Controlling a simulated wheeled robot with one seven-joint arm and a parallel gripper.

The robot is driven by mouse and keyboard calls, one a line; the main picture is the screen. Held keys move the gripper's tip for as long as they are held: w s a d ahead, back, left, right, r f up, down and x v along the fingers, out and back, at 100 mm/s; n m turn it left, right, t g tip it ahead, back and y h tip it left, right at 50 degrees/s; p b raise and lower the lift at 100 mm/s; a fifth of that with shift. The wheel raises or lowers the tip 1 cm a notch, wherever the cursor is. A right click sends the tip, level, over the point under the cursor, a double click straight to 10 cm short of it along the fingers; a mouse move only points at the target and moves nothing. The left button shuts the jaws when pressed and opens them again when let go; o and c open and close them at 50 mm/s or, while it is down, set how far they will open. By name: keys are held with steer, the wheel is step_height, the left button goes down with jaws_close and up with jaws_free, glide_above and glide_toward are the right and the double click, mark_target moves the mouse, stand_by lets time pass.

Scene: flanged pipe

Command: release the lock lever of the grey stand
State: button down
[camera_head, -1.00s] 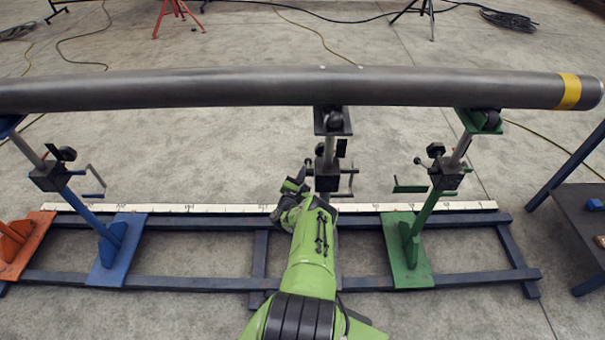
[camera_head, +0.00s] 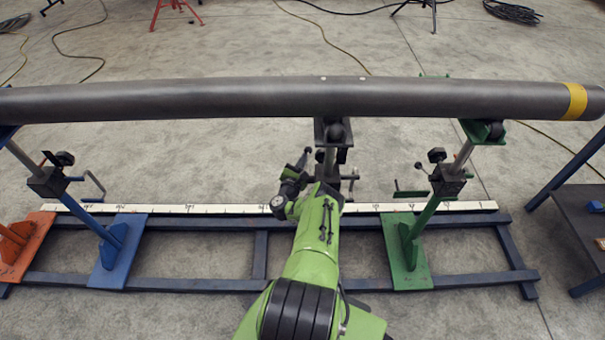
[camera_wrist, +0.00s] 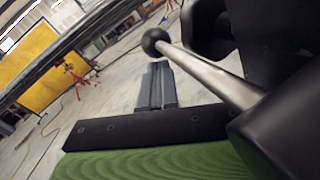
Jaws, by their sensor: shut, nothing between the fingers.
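The grey stand (camera_head: 327,164) stands in the middle under the pipe, its lower part hidden behind my arm. In the wrist view its lock lever (camera_wrist: 215,77) is a bare metal rod with a black ball knob (camera_wrist: 153,41), running from a dark hub (camera_wrist: 290,125) at lower right up to the left. My gripper (camera_wrist: 156,88) is shut and empty. Its fingertips appear just below the ball knob in that view; whether they touch the lever I cannot tell. In the head view my gripper (camera_head: 305,156) is just left of the stand's clamp block.
A long dark pipe (camera_head: 250,98) with a yellow band rests across the stands. A blue stand (camera_head: 108,240) is at left, a green stand (camera_head: 405,245) at right. An orange base (camera_head: 27,245) is far left. A dark bench (camera_head: 585,220) is at the right edge.

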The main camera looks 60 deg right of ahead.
steer(key=shift+r+m+h+b, duration=0.55)
steer(key=shift+r+h+b, duration=0.2)
steer(key=shift+r+h, duration=0.45)
steer(key=shift+r+m+h+b, duration=0.65)
steer(key=shift+r+h, duration=0.35)
steer(key=shift+r, duration=0.4)
